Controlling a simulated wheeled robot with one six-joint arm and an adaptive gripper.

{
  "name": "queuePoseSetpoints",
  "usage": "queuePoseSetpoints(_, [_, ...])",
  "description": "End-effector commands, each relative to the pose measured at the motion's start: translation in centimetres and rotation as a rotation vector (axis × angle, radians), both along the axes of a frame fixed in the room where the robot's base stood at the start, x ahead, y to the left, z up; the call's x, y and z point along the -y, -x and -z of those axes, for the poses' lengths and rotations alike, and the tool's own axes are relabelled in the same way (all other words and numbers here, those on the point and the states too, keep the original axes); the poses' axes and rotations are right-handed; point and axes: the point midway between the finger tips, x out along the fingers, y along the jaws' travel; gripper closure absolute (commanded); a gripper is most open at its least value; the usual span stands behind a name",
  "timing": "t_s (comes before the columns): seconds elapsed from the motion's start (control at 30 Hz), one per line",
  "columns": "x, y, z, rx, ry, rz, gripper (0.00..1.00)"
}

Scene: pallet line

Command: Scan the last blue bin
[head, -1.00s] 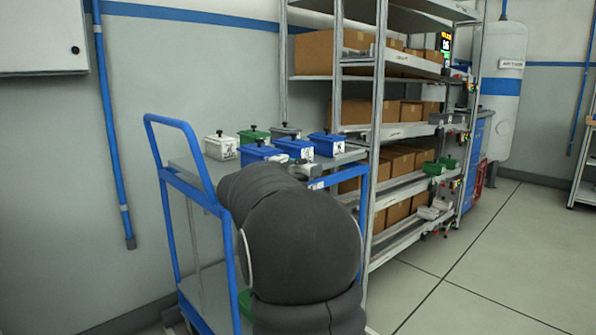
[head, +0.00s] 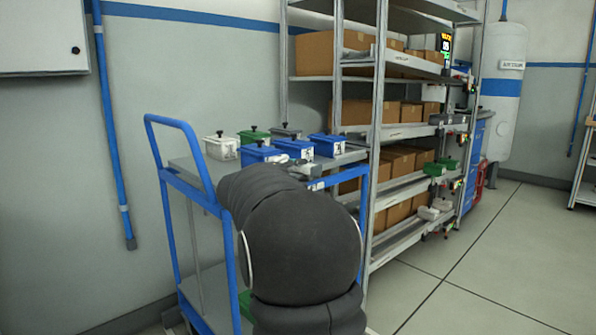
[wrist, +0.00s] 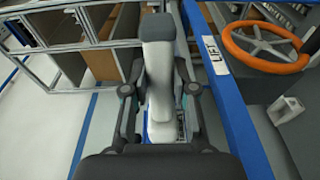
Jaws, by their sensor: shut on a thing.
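Three blue bins stand on top of the blue-framed cart: one at the left (head: 262,153), one in the middle (head: 295,148) and one at the right (head: 328,144). The middle and right ones show white labels on their fronts. My gripper (wrist: 161,105) is shut on a grey and white hand-held device that looks like a scanner (wrist: 158,60). In the head view the device (head: 304,170) is just in front of the blue bins, and my dark arm hides most of the gripper. No bin shows clearly in the wrist view.
A white bin (head: 221,146), a green bin (head: 254,135) and a grey bin (head: 285,132) share the cart top (head: 186,163). A rack (head: 376,150) with cardboard boxes stands right behind. The wrist view shows an orange handwheel (wrist: 294,62) and a blue rail marked LIFT (wrist: 207,30).

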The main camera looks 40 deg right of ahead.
Motion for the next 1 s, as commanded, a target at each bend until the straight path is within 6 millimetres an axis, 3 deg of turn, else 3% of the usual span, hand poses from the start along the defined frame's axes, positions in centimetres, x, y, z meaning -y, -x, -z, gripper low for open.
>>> queuePoseSetpoints(0.27, [0.1,0.3,0.0,0.001,0.001,0.000,1.00])
queuePoseSetpoints(1.0, [1.6,6.4,0.1,0.002,0.001,0.002,1.00])
